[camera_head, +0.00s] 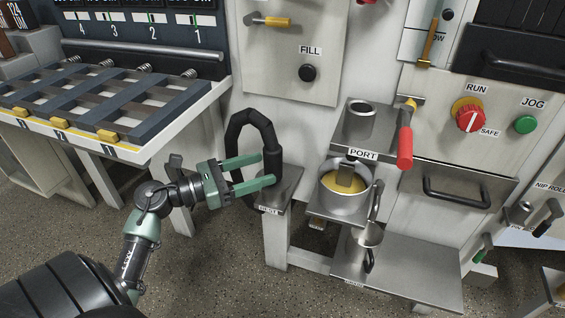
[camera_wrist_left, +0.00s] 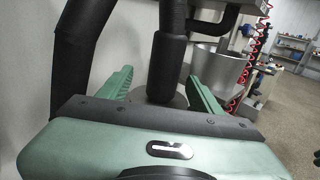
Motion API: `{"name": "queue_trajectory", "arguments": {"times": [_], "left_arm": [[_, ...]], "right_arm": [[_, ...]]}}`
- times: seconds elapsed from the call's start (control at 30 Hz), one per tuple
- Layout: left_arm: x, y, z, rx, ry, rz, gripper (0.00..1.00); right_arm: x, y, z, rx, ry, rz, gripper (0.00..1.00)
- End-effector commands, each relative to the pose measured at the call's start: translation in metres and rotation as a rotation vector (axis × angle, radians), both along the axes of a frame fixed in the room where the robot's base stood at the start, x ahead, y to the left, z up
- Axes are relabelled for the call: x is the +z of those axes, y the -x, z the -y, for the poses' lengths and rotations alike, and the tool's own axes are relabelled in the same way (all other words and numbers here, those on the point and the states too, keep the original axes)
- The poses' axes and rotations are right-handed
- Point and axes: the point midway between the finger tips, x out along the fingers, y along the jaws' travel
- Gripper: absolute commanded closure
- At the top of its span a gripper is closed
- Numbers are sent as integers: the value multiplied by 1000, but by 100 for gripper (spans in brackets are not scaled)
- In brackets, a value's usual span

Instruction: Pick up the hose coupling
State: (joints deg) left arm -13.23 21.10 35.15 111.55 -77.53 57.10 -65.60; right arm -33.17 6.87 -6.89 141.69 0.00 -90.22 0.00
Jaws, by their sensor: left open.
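The hose coupling (camera_head: 273,163) is a black upright cylinder at the end of a looped black hose (camera_head: 236,127). It stands on a small metal shelf (camera_head: 291,186) whose label seems to read REST. My left gripper (camera_head: 266,169) is open, with its green fingers pointing at the coupling from the left. In the left wrist view the coupling (camera_wrist_left: 166,65) stands between the two spread fingers (camera_wrist_left: 161,95), with gaps visible on both sides. I cannot tell how deep it sits between them. My right gripper is not in view.
Right of the coupling, a metal pot (camera_head: 345,201) with yellow contents sits below the PORT shelf (camera_head: 383,144). A metal jug (camera_head: 368,236) stands on a lower shelf. A slatted rack (camera_head: 90,95) is at the left. A red handle (camera_head: 405,147) hangs beside PORT.

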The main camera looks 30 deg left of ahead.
Motion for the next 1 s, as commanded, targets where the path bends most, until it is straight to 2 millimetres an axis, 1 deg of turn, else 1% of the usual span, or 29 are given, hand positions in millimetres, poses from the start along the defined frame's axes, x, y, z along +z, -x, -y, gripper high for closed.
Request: {"name": "queue_trajectory", "arguments": {"times": [0.27, 0.4, 0.5, 0.6, 0.8, 0.83, 0.87, 0.9, 0.97, 1.0], "left_arm": [[-1, -27, 18, -1, 5, 2, 35], [-2, -45, 32, -1, 5, 4, 35], [-3, -55, 38, -1, 5, 2, 35], [-3, -60, 40, 0, 4, 1, 35], [-4, -60, 41, 0, 4, 0, 35], [-4, -60, 41, 0, 4, 0, 38], [-4, -60, 41, 0, 4, 0, 46], [-3, -60, 41, 0, 3, 1, 57], [-3, -60, 41, 0, 3, 1, 74], [-3, -60, 41, 0, 3, 1, 85]], "right_arm": [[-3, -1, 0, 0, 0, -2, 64], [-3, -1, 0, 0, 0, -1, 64], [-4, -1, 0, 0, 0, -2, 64], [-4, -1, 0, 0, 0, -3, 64], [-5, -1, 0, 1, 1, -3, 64], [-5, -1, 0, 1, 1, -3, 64], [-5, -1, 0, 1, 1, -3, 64], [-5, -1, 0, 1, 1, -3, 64], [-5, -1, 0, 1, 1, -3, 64], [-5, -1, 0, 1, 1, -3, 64]]}}
